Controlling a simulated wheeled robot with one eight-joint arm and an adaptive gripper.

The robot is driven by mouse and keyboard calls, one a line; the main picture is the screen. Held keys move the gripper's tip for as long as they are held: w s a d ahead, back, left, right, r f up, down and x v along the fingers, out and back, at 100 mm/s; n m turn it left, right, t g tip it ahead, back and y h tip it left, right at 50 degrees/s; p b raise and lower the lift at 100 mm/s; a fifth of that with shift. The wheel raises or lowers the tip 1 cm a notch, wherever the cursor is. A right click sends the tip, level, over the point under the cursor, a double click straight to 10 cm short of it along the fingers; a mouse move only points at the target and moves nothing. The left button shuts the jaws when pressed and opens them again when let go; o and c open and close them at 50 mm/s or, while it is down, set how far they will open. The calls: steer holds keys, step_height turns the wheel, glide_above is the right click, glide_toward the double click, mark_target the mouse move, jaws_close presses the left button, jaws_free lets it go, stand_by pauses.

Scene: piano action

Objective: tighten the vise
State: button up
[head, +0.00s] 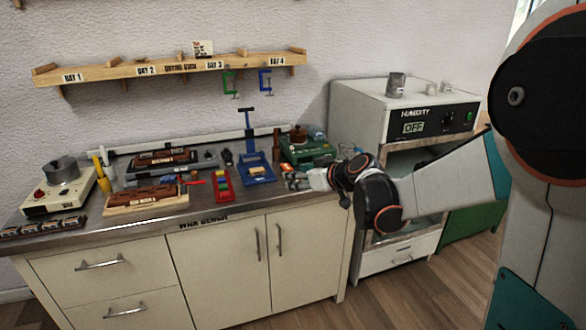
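A blue bench device (262,180), which may be the vise, stands near the front edge of the workbench. A small orange-tan block (257,170) sits on or in it. A blue upright with a T-shaped top (248,122) rises just behind it; I cannot tell whether they are joined. My gripper (290,181) is low over the bench, just right of the blue device. Its fingers point left toward the device. I cannot tell whether they touch it or how far they are open. Any vise handle or screw is too small or hidden to make out.
A red tool holder (222,187) stands left of the blue device, and a green machine (304,150) stands behind my gripper. Wooden work boards (140,199) and a hot plate (60,188) fill the left. A humidity cabinet (410,115) stands to the right.

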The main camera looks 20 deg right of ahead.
steer(key=w+d+f+t+h, duration=0.25)
steer(key=w+d+f, duration=0.25)
steer(key=d+f, duration=0.45)
steer(key=w+d+f+t+h, duration=0.1)
steer(key=w+d+f+t, duration=0.35)
steer(key=d, duration=0.75)
steer(key=shift+g, duration=0.6)
steer(key=w+f+b, duration=0.1)
steer(key=w, duration=0.3)
steer(key=w+f+b, duration=0.1)
steer(key=w, duration=0.3)
steer(key=w+f+b, duration=0.1)
steer(key=w, duration=0.3)
steer(key=shift+w+a, duration=0.1)
steer(key=shift+a, duration=0.05)
steer(key=shift+w+r+b, duration=0.15)
steer(key=shift+w+b, duration=0.2)
steer(key=shift+w, duration=0.45)
steer(key=shift+m, duration=0.3)
steer(key=c, duration=1.1)
